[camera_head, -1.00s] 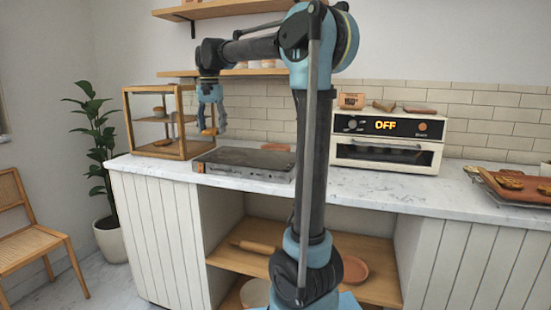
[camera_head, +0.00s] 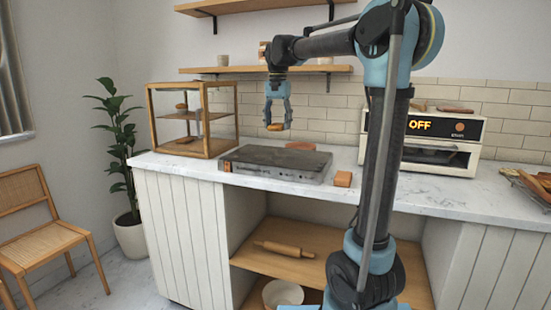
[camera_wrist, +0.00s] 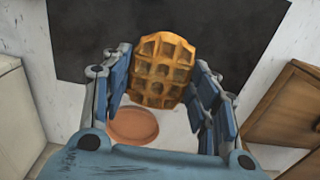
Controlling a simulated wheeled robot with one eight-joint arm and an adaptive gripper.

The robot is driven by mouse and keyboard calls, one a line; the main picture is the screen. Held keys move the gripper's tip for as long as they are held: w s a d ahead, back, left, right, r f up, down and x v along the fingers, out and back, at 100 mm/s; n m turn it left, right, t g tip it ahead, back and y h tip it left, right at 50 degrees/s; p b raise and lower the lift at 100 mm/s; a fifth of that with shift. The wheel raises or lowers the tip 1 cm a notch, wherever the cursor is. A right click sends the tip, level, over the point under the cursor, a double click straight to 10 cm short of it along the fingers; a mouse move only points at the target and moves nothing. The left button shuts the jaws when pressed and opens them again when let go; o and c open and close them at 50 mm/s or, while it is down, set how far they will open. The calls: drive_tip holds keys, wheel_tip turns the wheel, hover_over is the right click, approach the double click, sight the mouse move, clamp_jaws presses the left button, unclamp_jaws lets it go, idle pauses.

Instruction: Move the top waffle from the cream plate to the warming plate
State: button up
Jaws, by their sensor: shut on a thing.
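My gripper (camera_head: 278,120) is shut on a golden-brown waffle (camera_head: 275,127), held in the air. The waffle, with its square grid, also shows between the fingers in the wrist view (camera_wrist: 162,72). The warming plate (camera_head: 270,157) is a flat dark slab on the counter below the gripper. In the wrist view its dark surface (camera_wrist: 90,40) lies behind the waffle's upper part, with a clear gap below the waffle in the head view. I cannot make out the cream plate in either current view.
A terracotta round dish (camera_wrist: 133,125) lies behind the warming plate. A wooden display case (camera_head: 207,147) stands left on the counter. A small orange-brown block (camera_head: 343,179) sits right of the slab. A white oven (camera_head: 440,155) reading OFF stands farther right. A shelf (camera_head: 320,69) hangs above.

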sight(277, 155)
drive_tip(key=shift+f, duration=5)
drive_tip(key=shift+f, duration=0.1)
drive_tip(key=o, duration=1)
drive_tip(key=shift+o, duration=0.2)
wheel_tip(277, 155, up, 12)
drive_tip(key=shift+r, duration=0.1)
